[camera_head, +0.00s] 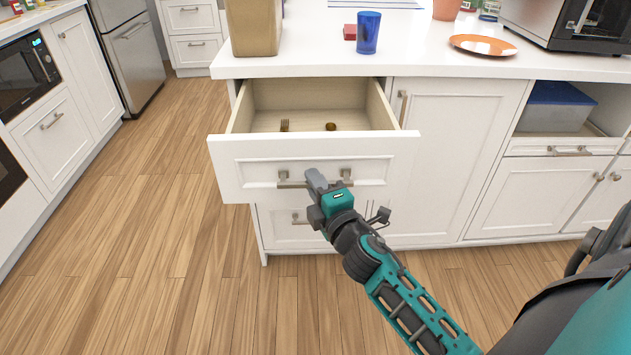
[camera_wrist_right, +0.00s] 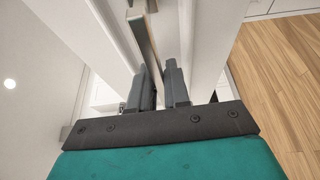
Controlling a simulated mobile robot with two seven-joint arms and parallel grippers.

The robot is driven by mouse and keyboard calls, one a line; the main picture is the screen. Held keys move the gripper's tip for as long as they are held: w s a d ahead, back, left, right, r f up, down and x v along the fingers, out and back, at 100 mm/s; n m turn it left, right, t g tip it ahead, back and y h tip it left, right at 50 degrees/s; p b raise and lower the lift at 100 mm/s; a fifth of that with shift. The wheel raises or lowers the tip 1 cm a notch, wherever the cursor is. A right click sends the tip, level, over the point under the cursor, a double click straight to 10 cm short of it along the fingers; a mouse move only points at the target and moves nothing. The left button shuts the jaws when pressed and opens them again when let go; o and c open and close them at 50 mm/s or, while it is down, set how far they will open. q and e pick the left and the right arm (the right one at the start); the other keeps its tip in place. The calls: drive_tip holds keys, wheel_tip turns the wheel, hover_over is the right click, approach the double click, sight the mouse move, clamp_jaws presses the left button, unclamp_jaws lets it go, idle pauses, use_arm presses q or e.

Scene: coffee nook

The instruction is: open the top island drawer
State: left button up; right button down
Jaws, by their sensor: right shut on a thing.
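The top island drawer (camera_head: 240,163) is white and stands pulled out from the island, with its pale wooden inside showing. Two small brownish items lie in it. My right gripper (camera_head: 316,180) is at the bar handle (camera_head: 290,184) on the drawer front and is shut on it. In the right wrist view the handle (camera_wrist_right: 143,35) runs in between the two fingers (camera_wrist_right: 163,75). The fingertips partly hide the handle in the head view. My left gripper is in neither view.
The white countertop (camera_head: 430,62) holds a blue cup (camera_head: 368,32), a red block (camera_head: 349,32), an orange plate (camera_head: 482,45), a tan container (camera_head: 255,26) and a dark appliance (camera_head: 570,25). A lower drawer is below. Wooden floor (camera_head: 150,220) is clear at left.

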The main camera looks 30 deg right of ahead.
idle(0.3)
drive_tip(key=c, duration=1.2)
unclamp_jaws()
drive_tip(key=shift+s+a+b, duration=0.35)
drive_tip(key=shift+s+b, duration=0.1)
drive_tip(key=shift+s, duration=1.7)
drive_tip(key=shift+s+a+b, duration=0.35)
drive_tip(key=shift+s+b, duration=0.15)
drive_tip(key=shift+s, duration=1.65)
drive_tip(key=shift+s+a+b, duration=0.35)
drive_tip(key=shift+s+b, duration=0.1)
drive_tip(key=shift+s, duration=1.7)
